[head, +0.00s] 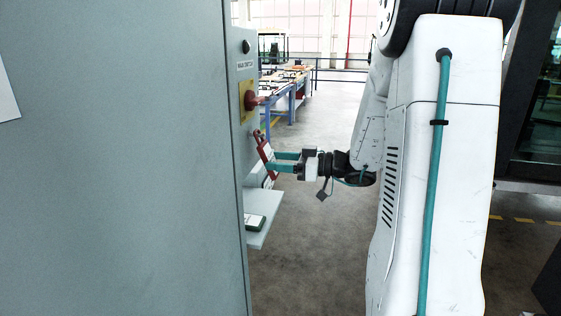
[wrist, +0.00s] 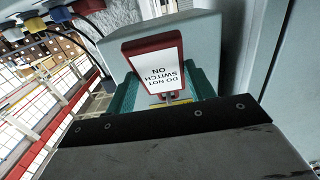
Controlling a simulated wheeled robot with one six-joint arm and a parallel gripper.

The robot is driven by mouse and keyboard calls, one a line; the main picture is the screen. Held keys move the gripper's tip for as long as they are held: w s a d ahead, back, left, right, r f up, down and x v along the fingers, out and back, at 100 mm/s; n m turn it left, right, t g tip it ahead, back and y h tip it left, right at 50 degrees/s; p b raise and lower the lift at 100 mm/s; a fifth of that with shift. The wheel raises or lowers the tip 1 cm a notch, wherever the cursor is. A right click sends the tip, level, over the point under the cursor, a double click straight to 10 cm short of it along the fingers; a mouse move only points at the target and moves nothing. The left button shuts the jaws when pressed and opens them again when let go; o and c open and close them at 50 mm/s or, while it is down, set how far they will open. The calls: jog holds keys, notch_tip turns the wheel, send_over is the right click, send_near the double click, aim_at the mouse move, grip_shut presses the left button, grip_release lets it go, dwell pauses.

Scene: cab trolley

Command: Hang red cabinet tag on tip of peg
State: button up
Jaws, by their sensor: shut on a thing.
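The red cabinet tag (head: 266,152) is a red-framed plate with a white face, tilted in front of the cabinet's control side in the head view. In the wrist view the tag (wrist: 152,62) reads "DO NOT SWITCH ON", upside down. My gripper (head: 274,161) has teal fingers and is shut on the tag. The fingers (wrist: 160,95) show partly behind and below the tag in the wrist view. A small grey metal piece shows at the tag's lower edge; I cannot tell whether it is the peg. The peg is not clearly visible in the head view.
The grey cabinet (head: 120,170) fills the left. Its side carries a red and yellow main switch (head: 248,100) just above the tag. Workbenches (head: 285,85) stand behind. The floor between cabinet and arm is clear.

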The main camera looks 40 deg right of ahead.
jog(key=o, duration=1.1)
jog(key=shift+c, duration=0.2)
jog(key=v, duration=0.8)
